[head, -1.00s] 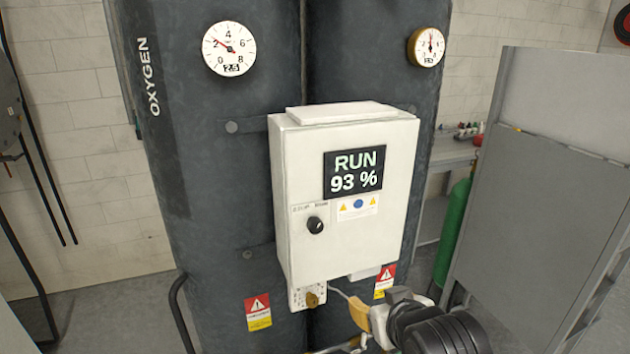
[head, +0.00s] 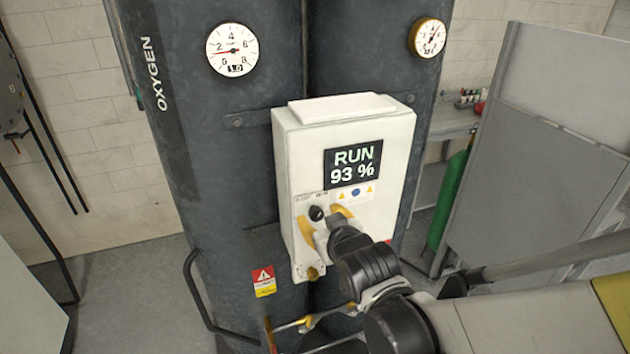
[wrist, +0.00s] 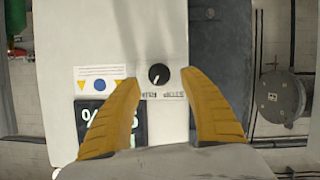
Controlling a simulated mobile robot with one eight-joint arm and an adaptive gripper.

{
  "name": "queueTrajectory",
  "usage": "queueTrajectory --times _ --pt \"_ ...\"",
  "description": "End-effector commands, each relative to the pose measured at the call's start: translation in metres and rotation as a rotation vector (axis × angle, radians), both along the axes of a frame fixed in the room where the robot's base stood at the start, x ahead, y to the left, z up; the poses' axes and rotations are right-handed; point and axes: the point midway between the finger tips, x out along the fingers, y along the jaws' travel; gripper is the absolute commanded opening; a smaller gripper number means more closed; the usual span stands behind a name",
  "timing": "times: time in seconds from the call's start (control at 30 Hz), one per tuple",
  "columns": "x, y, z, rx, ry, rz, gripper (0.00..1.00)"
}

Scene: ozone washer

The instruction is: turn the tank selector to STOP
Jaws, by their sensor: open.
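The tank selector is a small round black knob (head: 316,213) with a white pointer line, low on the left of the white control box (head: 290,160). In the wrist view, which is upside down, the knob (wrist: 159,74) sits between my two yellow fingers, with a label strip (wrist: 163,95) beside it that reads partly as STOP. My gripper (head: 324,224) is open at the box front, its fingers spread on both sides of the knob and apart from it. In the wrist view my gripper (wrist: 163,82) holds nothing. The display (head: 352,165) reads RUN 93 %.
Two dark tanks stand behind the box, the left one marked OXYGEN (head: 154,73). They carry a left gauge (head: 232,49) and a right gauge (head: 427,37). A grey panel (head: 520,150) stands at right.

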Motion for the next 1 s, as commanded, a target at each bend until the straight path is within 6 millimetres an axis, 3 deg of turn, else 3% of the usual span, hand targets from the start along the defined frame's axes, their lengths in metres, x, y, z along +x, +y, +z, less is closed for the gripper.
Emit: queueTrajectory --times 0.2,0.57,0.6,0.77,1.0 --pt "0.025 0.007 -0.011 0.0 0.0 0.0 0.52" --pt "0.031 0.009 -0.013 0.0 0.0 0.0 0.52" --pt "0.031 0.009 -0.013 0.0 0.0 0.0 0.47" --pt "0.031 0.009 -0.013 0.0 0.0 0.0 0.0" --pt "0.031 0.009 -0.013 -0.009 -0.003 0.001 0.0"
